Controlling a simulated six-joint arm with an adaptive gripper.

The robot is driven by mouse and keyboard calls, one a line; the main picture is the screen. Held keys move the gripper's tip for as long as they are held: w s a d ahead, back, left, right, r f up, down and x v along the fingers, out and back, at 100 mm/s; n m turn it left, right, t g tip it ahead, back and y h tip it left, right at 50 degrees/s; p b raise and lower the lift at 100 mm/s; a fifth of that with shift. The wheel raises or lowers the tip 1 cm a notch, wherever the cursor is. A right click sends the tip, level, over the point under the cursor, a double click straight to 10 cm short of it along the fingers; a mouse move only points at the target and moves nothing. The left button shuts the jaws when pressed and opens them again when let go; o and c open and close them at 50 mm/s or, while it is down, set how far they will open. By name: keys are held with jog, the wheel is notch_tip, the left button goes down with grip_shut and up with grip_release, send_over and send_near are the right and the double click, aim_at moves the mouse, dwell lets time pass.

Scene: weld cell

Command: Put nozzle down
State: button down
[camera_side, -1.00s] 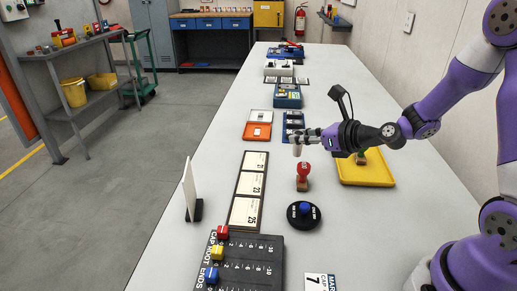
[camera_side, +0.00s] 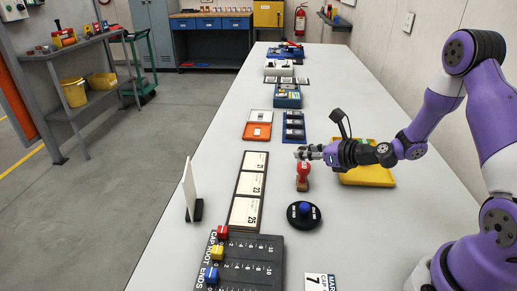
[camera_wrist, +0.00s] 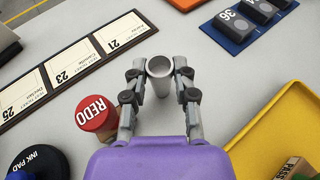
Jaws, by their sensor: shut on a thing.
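The nozzle is a grey hollow cylinder (camera_wrist: 161,75), seen from above in the wrist view with its round opening facing up. My gripper (camera_wrist: 160,84) is shut on it, one finger on each side. In the side view my gripper (camera_side: 303,153) is low over the table, beside and partly above the red-topped REDO stamp (camera_side: 303,172). The nozzle is hard to make out there. The gap between the nozzle's lower end and the table cannot be told.
The REDO stamp (camera_wrist: 95,115) stands close to my left finger in the wrist view. A yellow tray (camera_wrist: 262,118) lies right, a blue tray (camera_wrist: 232,42) with dark numbered blocks beyond, a ticket board (camera_wrist: 70,72) left and an ink pad (camera_wrist: 38,163) lower left. Bare grey table lies ahead.

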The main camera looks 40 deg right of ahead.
jog(key=c, duration=0.7)
grip_release()
jog(key=shift+o, duration=0.2)
